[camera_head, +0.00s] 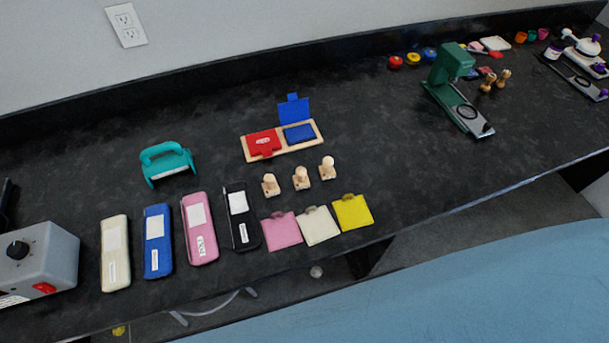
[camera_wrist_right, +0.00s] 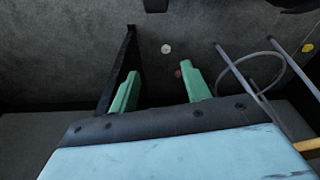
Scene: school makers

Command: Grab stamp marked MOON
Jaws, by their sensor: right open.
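Three wooden stamps with round knobs stand in a row on the dark counter in the head view: a left one (camera_head: 270,184), a middle one (camera_head: 301,177) and a right one (camera_head: 327,168). Their labels are too small to read, so I cannot tell which is marked MOON. My right gripper (camera_wrist_right: 158,92) shows in the right wrist view with two green fingers apart and nothing between them. It is away from the stamps, which are not in that view. My left gripper is not in view.
Behind the stamps is a wooden tray (camera_head: 285,149) with red and blue ink pads. Pink (camera_head: 282,231), white (camera_head: 319,226) and yellow (camera_head: 353,212) pouches lie in front. Several long cases (camera_head: 200,229) lie left. A green press (camera_head: 456,90) stands right. The counter between is clear.

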